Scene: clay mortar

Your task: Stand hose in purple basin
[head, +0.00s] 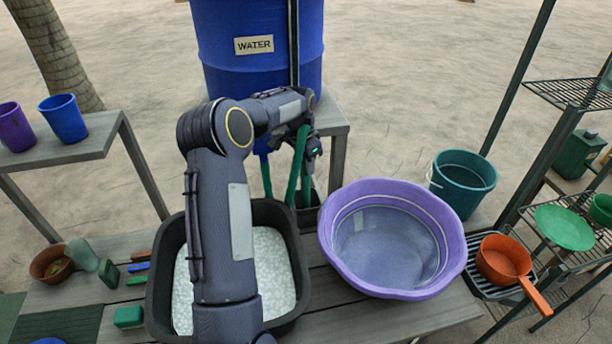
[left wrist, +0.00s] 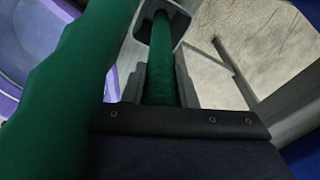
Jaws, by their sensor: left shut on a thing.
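The green hose (head: 296,168) hangs beside the blue water barrel and its lower part goes down to a dark square holder (head: 309,217). My left gripper (head: 309,148) is shut on the hose, above and behind the purple basin. In the left wrist view the hose (left wrist: 160,62) runs between the fingers (left wrist: 160,88) toward the holder (left wrist: 182,20), and another stretch of it crosses close at the left. The purple basin (head: 448,222) stands on the bench, wide open at the top, with a clear inside. Its edge also shows in the left wrist view (left wrist: 8,100). My right gripper is out of view.
A dark tub of pale granules (head: 160,290) stands left of the basin, under my left arm. A teal bucket (head: 462,182) and an orange pan (head: 503,260) are to its right. The barrel (head: 255,75) rises behind. Brushes and blocks lie at left.

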